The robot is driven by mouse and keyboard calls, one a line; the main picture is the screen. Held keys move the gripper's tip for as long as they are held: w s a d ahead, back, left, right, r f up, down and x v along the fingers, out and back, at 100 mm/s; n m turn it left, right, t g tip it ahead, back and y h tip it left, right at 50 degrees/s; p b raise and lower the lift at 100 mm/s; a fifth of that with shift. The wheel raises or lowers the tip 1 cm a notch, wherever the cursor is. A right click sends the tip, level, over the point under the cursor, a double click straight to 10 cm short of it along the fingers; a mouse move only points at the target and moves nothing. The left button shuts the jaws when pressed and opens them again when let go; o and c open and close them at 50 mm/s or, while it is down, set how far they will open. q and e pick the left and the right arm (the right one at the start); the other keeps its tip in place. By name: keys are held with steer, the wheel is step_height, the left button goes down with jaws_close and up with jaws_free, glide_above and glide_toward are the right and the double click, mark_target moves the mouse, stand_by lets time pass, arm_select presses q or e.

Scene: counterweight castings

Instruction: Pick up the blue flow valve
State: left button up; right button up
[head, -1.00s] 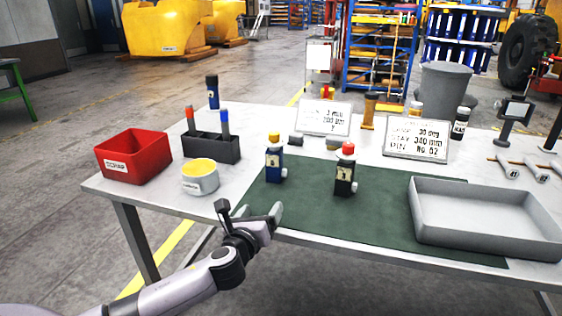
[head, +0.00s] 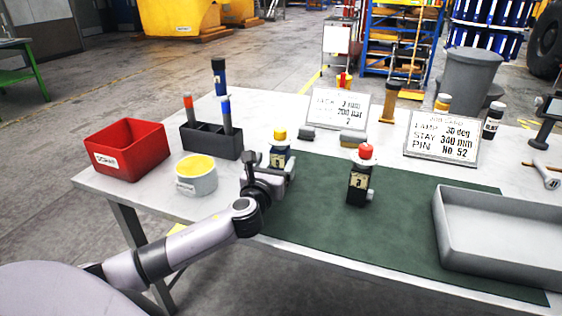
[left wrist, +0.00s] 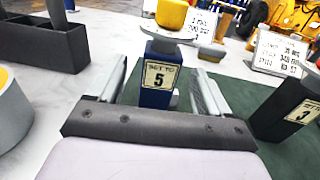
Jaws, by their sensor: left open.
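The blue flow valve (head: 279,149) has a yellow knob and stands upright at the left edge of the green mat (head: 408,226). In the left wrist view the blue flow valve (left wrist: 158,85) carries a tag reading 5 and shows between and just beyond the two fingers. My left gripper (head: 268,160) is open in front of it and hides its lower part in the head view. In the left wrist view the open fingers of the left gripper (left wrist: 160,90) show on either side, with nothing held. My right gripper is not in view.
A black valve (head: 358,186) with a red knob stands to the right on the mat. A grey tray (head: 452,243) lies further right. A round tub (head: 196,181), a black holder (head: 208,143) and a red bin (head: 128,158) stand to the left. Signs stand behind.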

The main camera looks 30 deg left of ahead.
mark_target(278, 158)
arm_select(q)
steer(key=shift+f+x, duration=0.1)
steer(key=shift+x, duration=1.2)
steer(key=shift+f+x, duration=0.15)
steer(key=shift+x, duration=1.15)
steer(key=shift+d, duration=0.15)
steer(key=c, duration=1.2)
steer(key=shift+r, duration=0.15)
jaws_close()
